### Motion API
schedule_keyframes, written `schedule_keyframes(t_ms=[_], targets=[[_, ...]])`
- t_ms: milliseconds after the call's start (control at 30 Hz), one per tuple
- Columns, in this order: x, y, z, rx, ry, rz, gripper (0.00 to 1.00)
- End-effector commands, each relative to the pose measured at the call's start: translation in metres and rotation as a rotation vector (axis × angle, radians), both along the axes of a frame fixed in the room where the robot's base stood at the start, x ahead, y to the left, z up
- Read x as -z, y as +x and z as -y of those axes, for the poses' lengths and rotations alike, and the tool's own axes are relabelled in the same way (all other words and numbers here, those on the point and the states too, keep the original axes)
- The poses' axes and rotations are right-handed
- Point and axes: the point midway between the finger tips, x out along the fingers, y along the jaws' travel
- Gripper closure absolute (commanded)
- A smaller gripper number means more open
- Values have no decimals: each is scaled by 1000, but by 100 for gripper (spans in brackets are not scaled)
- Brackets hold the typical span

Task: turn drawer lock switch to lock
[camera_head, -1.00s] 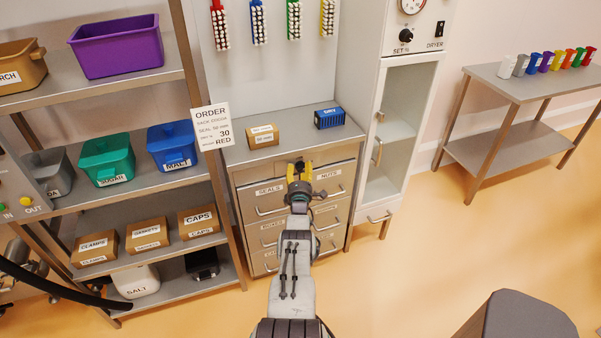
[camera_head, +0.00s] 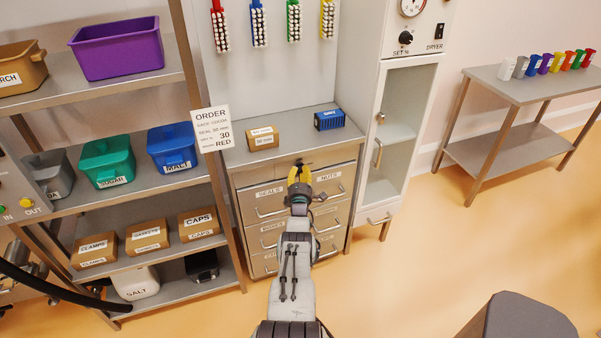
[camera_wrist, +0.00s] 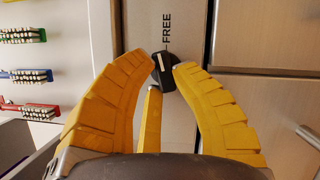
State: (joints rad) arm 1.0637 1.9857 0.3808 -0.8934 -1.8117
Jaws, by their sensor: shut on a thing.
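The drawer lock switch (camera_wrist: 170,76) is a small black knob with a white pointer bar, on the metal front of the drawer cabinet (camera_head: 345,155). No LOCK label shows there. My gripper (camera_wrist: 165,68) has yellow fingers, with one tip on each side of the knob, shut on it. In the head view my gripper (camera_head: 300,168) is at the top of the cabinet front, above the SEALS and NUTS drawers, and largely hides the switch.
A tan box (camera_head: 263,137) and a blue box (camera_head: 329,119) stand on the cabinet top. A shelf rack (camera_head: 226,235) with bins is at left, and a glass-fronted dryer (camera_head: 393,130) at right. Drawer handles (camera_head: 272,211) stick out below.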

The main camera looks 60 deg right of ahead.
Motion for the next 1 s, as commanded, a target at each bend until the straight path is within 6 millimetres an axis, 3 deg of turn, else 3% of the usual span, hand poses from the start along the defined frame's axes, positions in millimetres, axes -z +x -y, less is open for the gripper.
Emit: schedule_keyframes(t_ms=[1000], targets=[[-1, 3, -1, 10, -104, -80, 100]])
